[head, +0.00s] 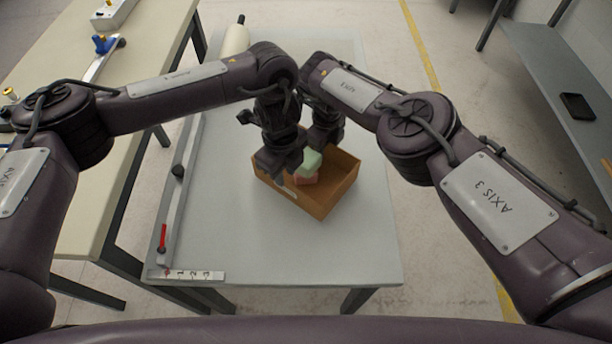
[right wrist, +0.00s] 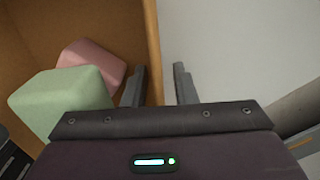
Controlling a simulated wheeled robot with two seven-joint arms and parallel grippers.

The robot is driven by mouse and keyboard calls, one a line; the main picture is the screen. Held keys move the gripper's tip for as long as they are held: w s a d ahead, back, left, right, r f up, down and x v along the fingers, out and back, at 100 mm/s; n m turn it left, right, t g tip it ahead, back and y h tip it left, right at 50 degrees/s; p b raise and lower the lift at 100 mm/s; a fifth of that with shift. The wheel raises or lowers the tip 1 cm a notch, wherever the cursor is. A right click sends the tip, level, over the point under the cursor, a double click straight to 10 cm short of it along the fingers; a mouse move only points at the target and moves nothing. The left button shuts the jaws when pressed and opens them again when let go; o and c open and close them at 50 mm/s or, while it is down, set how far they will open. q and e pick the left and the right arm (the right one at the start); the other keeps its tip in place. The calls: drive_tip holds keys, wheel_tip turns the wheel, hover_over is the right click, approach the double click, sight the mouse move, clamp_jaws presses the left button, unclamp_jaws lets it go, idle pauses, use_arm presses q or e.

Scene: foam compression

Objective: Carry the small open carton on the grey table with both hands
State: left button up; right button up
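The small open carton (head: 313,203) is brown and stands on the grey table (head: 350,257). A pale green block (head: 312,161) and a pink block (head: 304,178) lie inside it. Both blocks also show in the right wrist view, the green one (right wrist: 60,103) beside the pink one (right wrist: 93,65). My right gripper (right wrist: 160,85) is open, with one finger inside the carton and the other outside. The carton wall (right wrist: 153,50) runs between them, with gaps visible. My left gripper (head: 279,168) is at the carton's left side; its fingertips are too unclear to judge.
A ruler strip (head: 186,275) and a rail with a red part (head: 163,237) lie along the table's left edge. A pale bottle (head: 235,40) stands at the back left. The table's near and right parts are clear.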

use_arm(q)
wheel_tip(320, 180, up, 7)
use_arm(e)
wheel_tip(320, 180, up, 12)
drive_tip(key=shift+r, duration=0.1)
idle(0.5)
use_arm(q)
drive_tip(key=shift+r, duration=0.1)
idle(0.4)
